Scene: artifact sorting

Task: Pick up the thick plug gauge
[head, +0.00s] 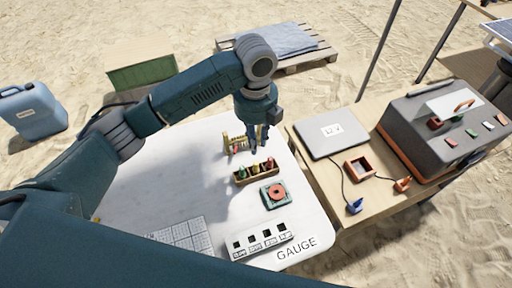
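My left gripper (258,148) points down over the far right part of the white table, just right of a small yellowish rack (238,144). Its dark fingers are small here, and I cannot tell whether they are apart or hold anything. A brown wooden tray (244,181) just in front of the gripper holds several pieces with green, yellow and red parts. Which piece is the thick plug gauge cannot be told at this size. A bit of red shows low at the rack, partly hidden. My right gripper is not in view.
The white table (140,190) carries a green block with a red ring (275,194), a white block with square holes (262,243) and a gridded plate (184,234). A wooden table at right holds a grey laptop-like panel (332,134) and a grey case (440,120).

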